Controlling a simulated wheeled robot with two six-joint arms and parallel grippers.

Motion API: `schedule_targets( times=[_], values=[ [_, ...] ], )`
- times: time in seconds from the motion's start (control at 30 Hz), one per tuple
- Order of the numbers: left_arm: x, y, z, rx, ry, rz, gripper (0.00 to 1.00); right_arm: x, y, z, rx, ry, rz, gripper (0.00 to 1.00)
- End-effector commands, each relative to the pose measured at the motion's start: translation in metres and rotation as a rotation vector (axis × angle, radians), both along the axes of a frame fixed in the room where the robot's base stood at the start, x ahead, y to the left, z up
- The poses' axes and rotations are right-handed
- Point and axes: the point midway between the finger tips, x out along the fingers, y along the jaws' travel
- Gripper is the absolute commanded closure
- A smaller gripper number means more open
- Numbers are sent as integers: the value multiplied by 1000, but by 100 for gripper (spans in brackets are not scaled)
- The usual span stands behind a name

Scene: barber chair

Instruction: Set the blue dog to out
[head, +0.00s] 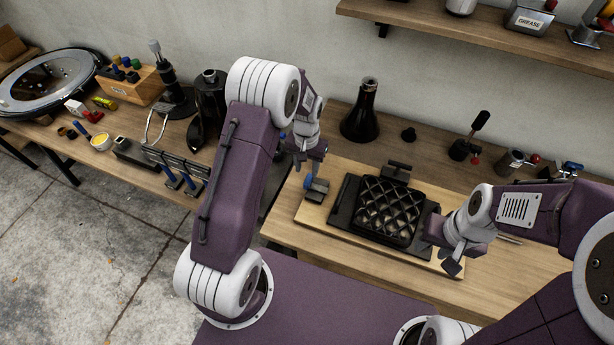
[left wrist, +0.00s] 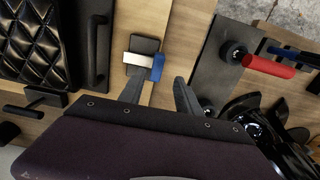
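The blue dog (left wrist: 157,68) is a short bar with a silver middle and a blue end, on a dark square base. It sits on the wooden board beside the black quilted pad, and its blue end shows in the head view (head: 308,182). My left gripper (left wrist: 160,84) is open and empty; its two fingers point at the dog, with the blue end ahead of the gap between them. Contact cannot be told. In the head view my left gripper (head: 309,158) is just above the dog. My right gripper (head: 446,246) is open at the pad's right side.
The black quilted pad (head: 388,208) lies on a dark plate on the board (head: 313,213). A dark flask (head: 361,112) stands behind. In the left wrist view, a red-handled fixture (left wrist: 269,67) stands right of the dog. A rack with blue-handled tools (head: 180,165) is at left.

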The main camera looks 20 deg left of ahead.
Motion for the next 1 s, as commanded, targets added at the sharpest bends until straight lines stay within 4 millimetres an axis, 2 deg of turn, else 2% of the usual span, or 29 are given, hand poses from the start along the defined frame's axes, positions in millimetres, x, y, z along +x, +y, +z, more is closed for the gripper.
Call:
schedule_targets(
  times=[0.1, 0.27, 0.8, 0.9, 0.97, 1.0],
  values=[
    [1, 1, 21, 0, -4, 1, 60, 0, 0, -7, 0, 0, 0, 60],
    [0, 1, 38, -1, -1, 1, 60, 0, 0, -8, 0, 0, 0, 60],
    [1, 1, 40, -1, -7, -1, 60, 0, 0, -10, 0, 0, 0, 60],
    [9, -1, 64, 0, -72, -5, 60, 0, 0, -16, 0, 0, 0, 60],
    [-5, -3, 78, -2, -90, -9, 60, 0, 0, -22, 0, 0, 0, 60],
    [-20, -5, 86, -3, -102, -10, 60, 0, 0, -26, 0, 0, 0, 60]
  ],
)
